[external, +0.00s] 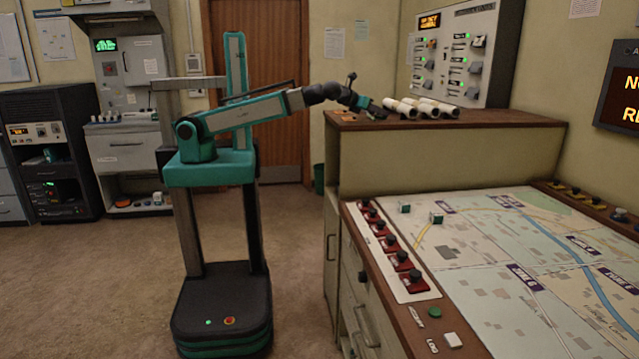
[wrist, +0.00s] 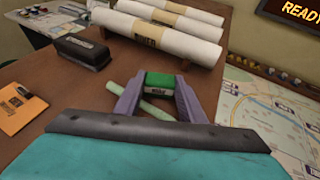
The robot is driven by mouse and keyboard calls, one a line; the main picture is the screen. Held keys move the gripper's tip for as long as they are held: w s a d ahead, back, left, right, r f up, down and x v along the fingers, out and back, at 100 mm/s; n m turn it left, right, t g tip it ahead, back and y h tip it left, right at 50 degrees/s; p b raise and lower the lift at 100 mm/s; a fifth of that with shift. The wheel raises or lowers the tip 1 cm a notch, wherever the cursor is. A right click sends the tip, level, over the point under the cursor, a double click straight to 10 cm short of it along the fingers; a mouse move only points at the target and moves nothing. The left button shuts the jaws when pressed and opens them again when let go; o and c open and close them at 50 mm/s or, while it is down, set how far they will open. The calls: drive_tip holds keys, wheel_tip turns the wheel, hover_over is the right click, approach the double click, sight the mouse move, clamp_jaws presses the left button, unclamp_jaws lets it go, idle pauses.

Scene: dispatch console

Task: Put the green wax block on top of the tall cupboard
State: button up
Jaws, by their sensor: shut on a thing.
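The green wax block (wrist: 160,79), with a pale label, sits between the two fingers of my gripper (wrist: 158,92) in the wrist view. My gripper is shut on it. The tall cupboard (external: 430,165) is cream with a brown wooden top, which also fills much of the wrist view (wrist: 75,105). In the external view my gripper (external: 372,108) reaches low over the left part of this top. The block cannot be made out there. I cannot tell whether the block touches the top.
White paper rolls (external: 420,107) lie behind the gripper on the cupboard top. A dark eraser-like block (wrist: 82,53), an orange card (wrist: 17,107) and a pale green stick (wrist: 150,108) lie there too. The map console (external: 480,265) stands lower, in front.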

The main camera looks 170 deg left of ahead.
drive_tip(key=shift+f, duration=0.1)
drive_tip(key=o, duration=1)
drive_tip(key=shift+o, duration=0.2)
drive_tip(key=shift+w+d, duration=0.1)
drive_tip(key=shift+d, duration=0.05)
drive_tip(key=b+v, duration=0.1)
drive_tip(key=v, duration=0.5)
drive_tip(key=shift+b, duration=0.3)
drive_tip(key=b+v, duration=0.3)
drive_tip(key=b, duration=0.1)
drive_tip(key=shift+b+v, duration=1.15)
drive_tip(key=shift+v, duration=0.25)
drive_tip(key=shift+r, duration=0.2)
